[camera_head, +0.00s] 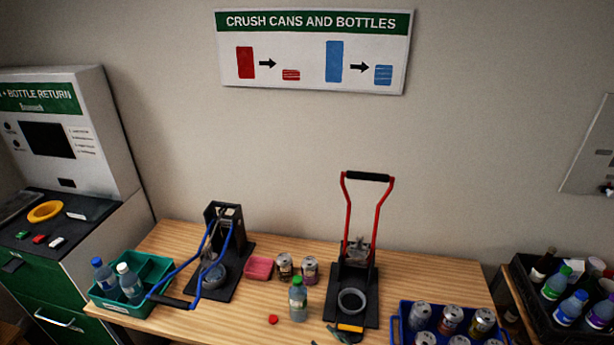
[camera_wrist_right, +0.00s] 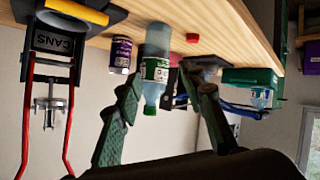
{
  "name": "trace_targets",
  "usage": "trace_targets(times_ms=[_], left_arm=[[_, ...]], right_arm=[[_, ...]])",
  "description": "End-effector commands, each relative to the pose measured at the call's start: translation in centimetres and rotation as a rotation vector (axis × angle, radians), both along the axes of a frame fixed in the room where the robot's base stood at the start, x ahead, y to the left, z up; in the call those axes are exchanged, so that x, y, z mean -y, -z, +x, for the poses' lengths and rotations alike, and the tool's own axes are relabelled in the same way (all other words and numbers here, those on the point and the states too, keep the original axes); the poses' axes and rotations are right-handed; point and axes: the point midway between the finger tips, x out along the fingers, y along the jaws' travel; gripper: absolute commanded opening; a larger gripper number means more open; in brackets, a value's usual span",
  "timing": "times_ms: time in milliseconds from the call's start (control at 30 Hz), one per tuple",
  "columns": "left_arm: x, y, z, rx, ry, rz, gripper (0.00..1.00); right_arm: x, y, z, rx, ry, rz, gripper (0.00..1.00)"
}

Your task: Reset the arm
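My right gripper (camera_head: 328,339) shows only as dark green fingertips at the bottom edge of the head view, in front of the red-handled crusher (camera_head: 352,300). In the right wrist view, which is upside down, the right gripper (camera_wrist_right: 163,82) has its fingers spread apart, with nothing held. A clear bottle with a green cap (camera_head: 298,300) stands upright on the table, left of and beyond the right fingertips. It also appears between the fingers in the wrist view (camera_wrist_right: 155,68), but apart from them. My left gripper is not in view.
A blue-handled crusher (camera_head: 212,265) and a green bin with bottles (camera_head: 118,307) are at left. Two cans (camera_head: 285,266) and a pink tray (camera_head: 258,268) stand between the crushers. A red cap (camera_head: 273,319) lies in front. A blue crate of cans (camera_head: 400,325) is at right.

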Motion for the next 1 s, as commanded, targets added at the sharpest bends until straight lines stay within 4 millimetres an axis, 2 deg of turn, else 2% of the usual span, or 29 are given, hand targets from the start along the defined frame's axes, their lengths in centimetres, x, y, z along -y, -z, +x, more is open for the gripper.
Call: trace_targets(times_ms=[33,167,200,300,400,600,900,1000], left_arm=[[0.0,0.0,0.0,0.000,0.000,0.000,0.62],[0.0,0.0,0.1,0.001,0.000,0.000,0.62],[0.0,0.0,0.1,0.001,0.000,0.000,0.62],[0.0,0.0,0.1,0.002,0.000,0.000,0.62],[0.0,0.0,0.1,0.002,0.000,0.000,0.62],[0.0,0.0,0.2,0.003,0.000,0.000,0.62],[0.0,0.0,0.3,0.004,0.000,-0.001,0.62],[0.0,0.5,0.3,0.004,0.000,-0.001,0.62]], right_arm=[[3.1,2.1,-1.4,-0.077,0.072,0.007,0.37],[10.5,6.6,-5.5,-0.260,0.249,0.014,0.37],[12.6,7.8,-7.0,-0.313,0.301,0.014,0.37],[17.5,10.4,-11.3,-0.438,0.426,0.011,0.37],[20.9,12.1,-15.0,-0.532,0.523,0.007,0.37],[25.5,13.8,-21.0,-0.664,0.662,-0.004,0.37],[30.0,15.0,-28.4,-0.810,0.821,-0.022,0.37],[29.7,18.4,-27.3,-0.816,0.808,-0.024,0.37]])
